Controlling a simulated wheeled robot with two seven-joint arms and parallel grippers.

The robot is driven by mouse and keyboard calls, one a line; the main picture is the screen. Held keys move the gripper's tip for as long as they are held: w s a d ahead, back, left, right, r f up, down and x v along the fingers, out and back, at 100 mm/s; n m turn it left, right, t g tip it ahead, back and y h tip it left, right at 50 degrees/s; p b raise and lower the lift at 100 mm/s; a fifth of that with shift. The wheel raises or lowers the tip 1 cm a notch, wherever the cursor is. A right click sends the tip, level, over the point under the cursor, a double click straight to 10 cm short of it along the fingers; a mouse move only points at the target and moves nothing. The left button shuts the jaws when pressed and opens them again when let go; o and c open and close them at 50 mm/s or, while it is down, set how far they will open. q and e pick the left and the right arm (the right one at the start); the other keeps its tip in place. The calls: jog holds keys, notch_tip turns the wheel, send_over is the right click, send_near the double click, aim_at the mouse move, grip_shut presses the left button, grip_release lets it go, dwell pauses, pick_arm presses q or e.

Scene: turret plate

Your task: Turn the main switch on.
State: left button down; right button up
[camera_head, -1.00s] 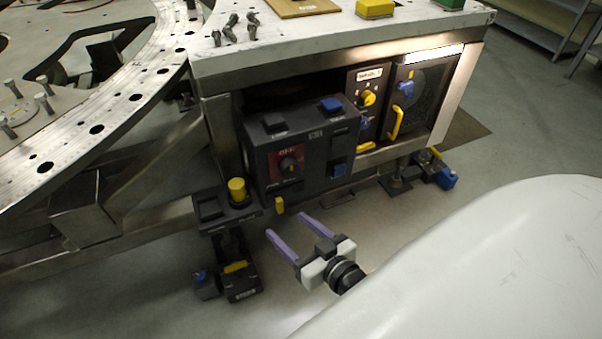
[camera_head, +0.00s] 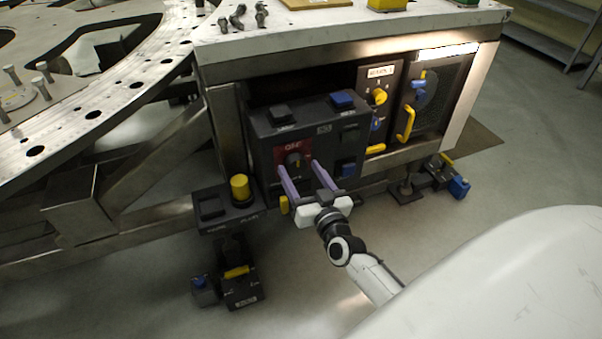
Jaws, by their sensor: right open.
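The main switch (camera_head: 294,160) is a dark rotary knob on a red plate, on the front of a dark control box (camera_head: 262,134) under the table. My right gripper (camera_head: 299,165) is open, its two purple fingers pointing up at the box front. In the picture the fingertips lie on either side of the knob, one to its left and one to its right. I cannot tell whether they touch it or still stand off in front. My left gripper is not in view.
The box also carries blue buttons (camera_head: 342,100) and dark buttons. A yellow-knobbed pedestal (camera_head: 239,188) stands to its left. A panel with a yellow handle (camera_head: 405,123) and blue knob is to the right. The grey floor in front is mostly clear.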

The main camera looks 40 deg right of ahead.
jog(key=shift+w+d, duration=0.1)
jog(key=shift+w, duration=0.15)
jog(key=c, duration=1.1)
jog(key=shift+o, duration=0.2)
